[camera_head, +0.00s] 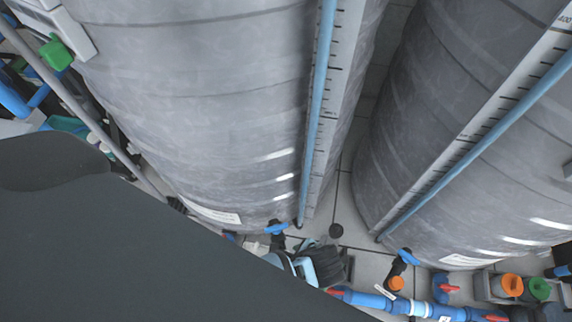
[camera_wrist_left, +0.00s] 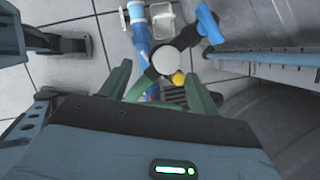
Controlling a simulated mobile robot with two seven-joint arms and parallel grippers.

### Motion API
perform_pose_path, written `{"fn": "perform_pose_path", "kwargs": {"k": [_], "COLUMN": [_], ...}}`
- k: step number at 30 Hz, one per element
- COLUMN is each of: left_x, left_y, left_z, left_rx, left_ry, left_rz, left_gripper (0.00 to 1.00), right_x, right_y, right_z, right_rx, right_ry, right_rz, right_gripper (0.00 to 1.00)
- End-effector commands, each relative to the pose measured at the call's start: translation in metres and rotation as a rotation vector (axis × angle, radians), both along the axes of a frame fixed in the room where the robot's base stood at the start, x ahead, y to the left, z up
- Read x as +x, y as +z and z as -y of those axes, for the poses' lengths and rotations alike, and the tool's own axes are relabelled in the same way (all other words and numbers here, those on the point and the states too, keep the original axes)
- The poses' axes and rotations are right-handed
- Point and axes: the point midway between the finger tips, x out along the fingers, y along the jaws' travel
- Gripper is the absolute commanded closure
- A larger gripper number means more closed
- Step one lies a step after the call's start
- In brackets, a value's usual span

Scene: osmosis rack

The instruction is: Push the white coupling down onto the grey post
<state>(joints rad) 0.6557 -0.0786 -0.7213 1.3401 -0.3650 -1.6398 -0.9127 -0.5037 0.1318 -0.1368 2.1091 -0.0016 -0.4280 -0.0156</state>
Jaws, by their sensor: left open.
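In the left wrist view a round white piece (camera_wrist_left: 167,60), which looks like the white coupling seen from above, sits over a dark fitting. No grey post can be made out; it may be hidden beneath this piece. My left gripper (camera_wrist_left: 160,85) is open, with one green finger on each side of the white piece. I cannot tell whether the fingers touch it or how high they are. In the head view a large dark part of my own body covers the lower left. I cannot make out the coupling there, and my right gripper is not in view.
A grey tank (camera_head: 210,110) and a second tank (camera_head: 470,130) stand side by side. Blue pipes with red handles (camera_head: 450,289) run along the floor at lower right.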

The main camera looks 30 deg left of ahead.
Motion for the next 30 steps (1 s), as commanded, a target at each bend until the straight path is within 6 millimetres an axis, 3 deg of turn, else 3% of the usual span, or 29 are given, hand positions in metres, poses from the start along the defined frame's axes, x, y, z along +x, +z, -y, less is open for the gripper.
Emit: {"fn": "perform_pose_path", "kwargs": {"k": [11,22,30], "left_x": [0.001,0.009,0.01], "left_y": [-0.005,-0.046,-0.05], "left_z": [-0.002,-0.021,-0.024], "left_rx": [0.0,0.001,0.0], "left_ry": [0.0,0.0,0.0], "left_rz": [0.0,-0.003,0.001], "left_gripper": [0.38,0.38,0.38], "right_x": [-0.001,-0.006,-0.004], "right_y": [-0.003,-0.028,-0.027], "right_z": [0.001,0.005,0.006], "right_rx": [-0.001,-0.006,-0.007], "right_ry": [0.0,-0.003,-0.002], "right_rz": [-0.002,-0.027,-0.022], "right_gripper": [0.66,0.66,0.66]}}
